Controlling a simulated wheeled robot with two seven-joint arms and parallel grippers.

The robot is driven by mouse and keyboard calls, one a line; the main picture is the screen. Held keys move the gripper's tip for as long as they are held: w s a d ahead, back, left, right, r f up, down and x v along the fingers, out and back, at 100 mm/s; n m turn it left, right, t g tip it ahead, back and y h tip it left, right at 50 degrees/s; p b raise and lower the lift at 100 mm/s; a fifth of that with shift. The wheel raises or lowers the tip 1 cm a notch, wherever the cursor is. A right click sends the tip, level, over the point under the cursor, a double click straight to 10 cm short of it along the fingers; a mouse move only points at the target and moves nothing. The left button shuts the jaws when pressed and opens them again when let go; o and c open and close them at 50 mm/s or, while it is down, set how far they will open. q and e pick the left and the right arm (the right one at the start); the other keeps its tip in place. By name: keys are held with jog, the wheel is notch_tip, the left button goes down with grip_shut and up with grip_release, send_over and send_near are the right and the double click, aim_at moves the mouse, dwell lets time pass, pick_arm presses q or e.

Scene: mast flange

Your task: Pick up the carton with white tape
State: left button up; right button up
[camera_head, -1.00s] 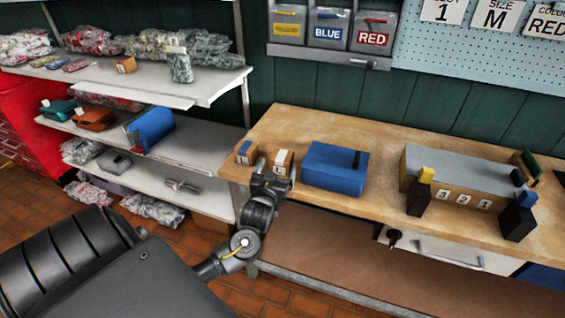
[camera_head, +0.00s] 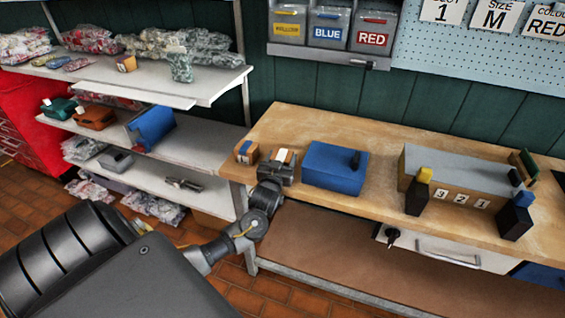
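The carton with white tape (camera_head: 281,155) is a small brown box with a white strip across it. It stands near the left end of the wooden workbench (camera_head: 400,129). My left gripper (camera_head: 276,168) is at the near side of this carton and hides its lower part. Its fingers are hidden or too small to make out, so I cannot tell whether they are open or shut on the carton. My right gripper is not in view.
A similar carton with blue tape (camera_head: 245,152) stands close on the left, near the bench edge. A blue box (camera_head: 334,168) stands close on the right. A grey-topped box (camera_head: 464,172) numbered 3, 2, 1 is further right. Shelves (camera_head: 206,88) stand to the left.

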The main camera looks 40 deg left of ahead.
aim_at(282, 155)
pick_arm(q)
jog(key=c, duration=0.5)
jog(key=shift+r, duration=0.15)
jog(key=shift+c, duration=0.2)
jog(key=shift+r, duration=0.25)
notch_tip(282, 155, up, 2)
jog(key=shift+r+b, duration=0.15)
jog(key=shift+b, duration=0.3)
jog(key=s+a+r+b, duration=0.1)
jog(key=s+a+r, duration=0.5)
jog(key=s+r, duration=0.4)
jog(key=s, duration=0.2)
jog(key=shift+s, duration=0.35)
